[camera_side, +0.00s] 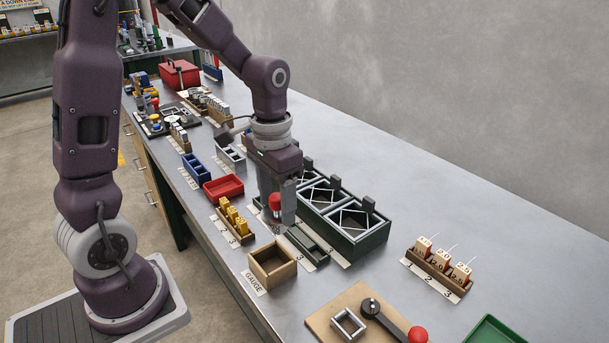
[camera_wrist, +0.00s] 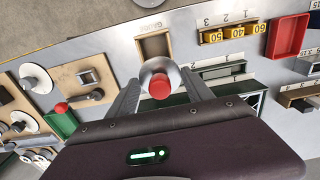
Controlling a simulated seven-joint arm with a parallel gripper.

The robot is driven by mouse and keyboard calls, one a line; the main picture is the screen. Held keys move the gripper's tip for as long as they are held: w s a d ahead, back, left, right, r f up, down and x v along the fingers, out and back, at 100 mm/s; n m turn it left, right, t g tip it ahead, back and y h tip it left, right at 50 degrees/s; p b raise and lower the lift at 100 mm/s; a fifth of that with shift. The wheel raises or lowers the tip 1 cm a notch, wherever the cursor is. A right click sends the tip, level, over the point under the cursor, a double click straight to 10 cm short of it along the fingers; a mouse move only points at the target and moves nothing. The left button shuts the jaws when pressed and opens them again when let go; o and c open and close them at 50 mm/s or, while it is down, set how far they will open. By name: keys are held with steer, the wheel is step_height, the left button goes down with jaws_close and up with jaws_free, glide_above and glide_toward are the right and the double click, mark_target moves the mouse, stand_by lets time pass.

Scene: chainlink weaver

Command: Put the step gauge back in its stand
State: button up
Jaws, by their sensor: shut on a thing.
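My gripper (camera_side: 279,212) is shut on the step gauge and holds it above the bench. The gauge's red knob (camera_side: 275,200) shows in the side view; fingers hide much of its body. In the wrist view the red knob (camera_wrist: 160,86) and a round grey part (camera_wrist: 158,66) sit between the two fingers. The stand appears to be the open wooden box (camera_side: 258,273) labelled GAUGE, which looks empty. It lies in front of my gripper in the side view. In the wrist view the box (camera_wrist: 153,33) is just beyond the gauge, partly covered by it.
A rack of yellow numbered blocks (camera_side: 234,224) and a red tray (camera_side: 223,187) stand left of my gripper. A green slotted holder (camera_side: 307,244) and a green crate with white lattice frames (camera_side: 358,244) stand close right. A wooden board with a black lever (camera_side: 350,300) lies nearer the camera.

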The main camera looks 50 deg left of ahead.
mark_target(268, 219)
steer(key=shift+s+d+f, duration=0.15)
steer(key=shift+s+d, duration=0.05)
steer(key=shift+s, duration=0.45)
steer(key=shift+s+d+f, duration=0.15)
steer(key=shift+s+d, duration=0.05)
steer(key=shift+s, duration=0.4)
steer(key=shift+f, duration=4.35)
steer(key=o, duration=1.4)
steer(key=shift+c, duration=0.2)
step_height(268, 219, up, 6)
steer(key=shift+r, duration=0.55)
